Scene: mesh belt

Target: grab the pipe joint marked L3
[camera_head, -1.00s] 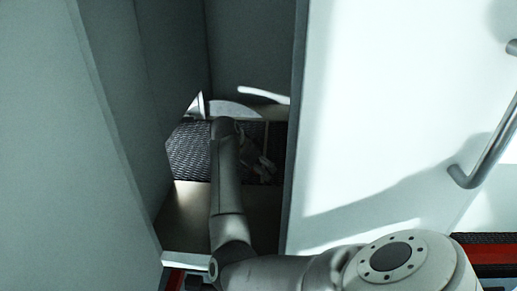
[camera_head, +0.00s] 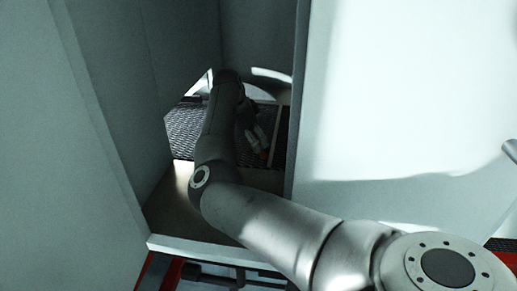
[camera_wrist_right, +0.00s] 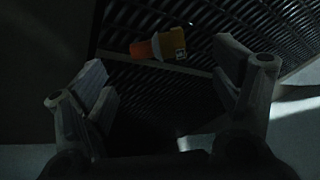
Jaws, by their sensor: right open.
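A pipe joint (camera_wrist_right: 160,46), orange at one end and dull yellow at the other, lies on the dark mesh belt (camera_wrist_right: 270,35) in the right wrist view. A small pale label is on its yellow part, but its marking is too small and dark to read. My right gripper (camera_wrist_right: 165,82) is open, with its fingers spread left and right and the joint showing beyond the gap between them. In the head view my right gripper (camera_head: 258,141) is inside the opening, low over the belt, with a small orange-red spot beside its tips. My left gripper is not in view.
Grey panels (camera_head: 130,90) on the left and a bright white panel (camera_head: 400,90) on the right flank the narrow opening. A beige sill (camera_head: 165,215) lies before the belt.

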